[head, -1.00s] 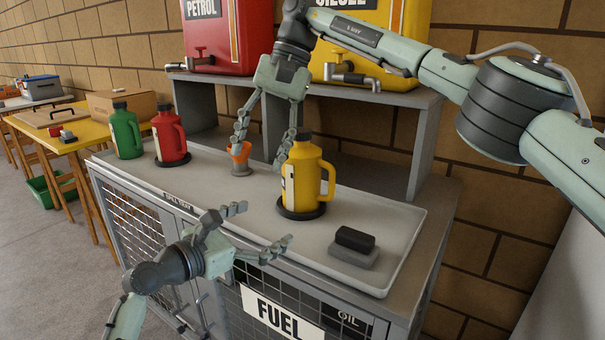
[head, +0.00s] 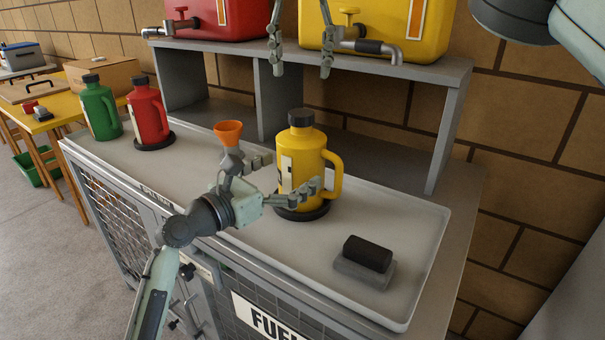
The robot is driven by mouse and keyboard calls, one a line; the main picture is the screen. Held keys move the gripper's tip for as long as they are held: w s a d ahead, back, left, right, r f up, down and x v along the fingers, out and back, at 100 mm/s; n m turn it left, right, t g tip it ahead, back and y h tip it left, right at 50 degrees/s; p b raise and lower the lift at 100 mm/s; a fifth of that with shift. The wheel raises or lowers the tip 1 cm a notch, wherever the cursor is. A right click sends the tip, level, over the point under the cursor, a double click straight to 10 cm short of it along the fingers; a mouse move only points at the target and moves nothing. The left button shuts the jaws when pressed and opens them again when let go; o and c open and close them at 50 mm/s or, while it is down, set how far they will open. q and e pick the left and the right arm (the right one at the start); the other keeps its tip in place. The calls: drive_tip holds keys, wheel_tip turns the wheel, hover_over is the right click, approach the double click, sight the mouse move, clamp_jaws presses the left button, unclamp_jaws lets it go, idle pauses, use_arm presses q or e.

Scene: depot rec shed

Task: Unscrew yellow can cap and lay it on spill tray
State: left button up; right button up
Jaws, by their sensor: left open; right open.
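The yellow can (head: 309,165) stands upright on a dark round base on the grey spill tray (head: 415,238). Its black cap (head: 301,118) is on its top. My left gripper (head: 291,172) is open at the can's left front, with fingers on the near and far sides of the lower body; I cannot tell whether they touch it.
An orange funnel (head: 229,132) stands behind my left gripper. A red can (head: 147,113) and green can (head: 101,110) stand at the tray's left end. A black block on a grey pad (head: 365,259) lies right. Drums with taps sit on the shelf (head: 410,72).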

use_arm(q)
drive_tip(key=shift+x, duration=1.5)
drive_tip(key=shift+c, duration=0.5)
